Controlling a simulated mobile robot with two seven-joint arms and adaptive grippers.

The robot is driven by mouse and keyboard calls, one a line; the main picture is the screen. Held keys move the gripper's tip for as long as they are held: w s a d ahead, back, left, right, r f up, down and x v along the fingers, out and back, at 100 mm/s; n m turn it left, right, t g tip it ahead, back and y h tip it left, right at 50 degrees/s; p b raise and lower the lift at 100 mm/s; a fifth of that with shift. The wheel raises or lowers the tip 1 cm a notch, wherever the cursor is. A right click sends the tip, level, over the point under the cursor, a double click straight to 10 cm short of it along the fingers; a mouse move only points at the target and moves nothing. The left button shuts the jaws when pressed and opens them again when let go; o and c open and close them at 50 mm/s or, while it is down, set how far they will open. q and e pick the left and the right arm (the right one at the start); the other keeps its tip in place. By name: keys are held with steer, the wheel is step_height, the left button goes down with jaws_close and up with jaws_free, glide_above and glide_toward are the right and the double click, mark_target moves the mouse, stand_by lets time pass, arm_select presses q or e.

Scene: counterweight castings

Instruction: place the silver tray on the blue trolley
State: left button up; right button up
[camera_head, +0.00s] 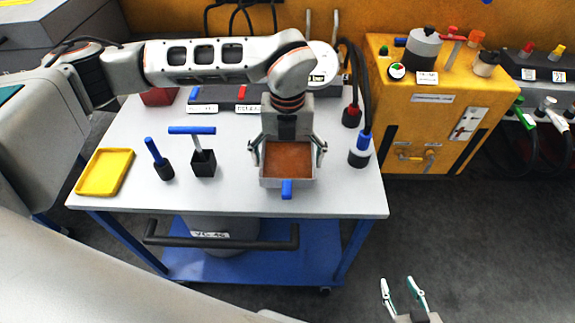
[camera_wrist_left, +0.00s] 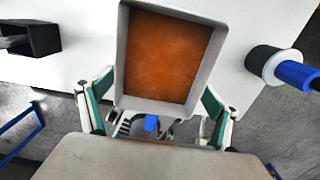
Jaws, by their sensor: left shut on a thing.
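The silver tray (camera_head: 268,182) is a small grey open box with a rusty orange-brown inside. My left gripper (camera_head: 287,150) is shut on it, one finger at each side. In the left wrist view the tray (camera_wrist_left: 121,60) is level between the fingers of my left gripper (camera_wrist_left: 155,105). The blue trolley (camera_head: 345,203) has a light grey top and blue legs and lower shelf. The tray is over the trolley top near its front edge; I cannot tell whether it touches. My right gripper (camera_head: 403,290) is open and empty over the floor at lower right.
A yellow tray (camera_head: 105,173), a blue-handled tool (camera_head: 158,158) and a black holder with a blue bar (camera_head: 203,161) stand left of the tray. A yellow cabinet (camera_head: 440,110) is beyond the trolley.

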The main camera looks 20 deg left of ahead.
mark_target(287, 169)
arm_select(q)
step_height(287, 169, down, 3)
steer(key=shift+f, duration=0.1)
steer(key=shift+f, duration=0.1)
steer(key=o, duration=1.1)
steer(key=shift+c, duration=0.2)
steer(key=shift+r, duration=0.25)
step_height(287, 169, up, 12)
steer(key=b, duration=0.1)
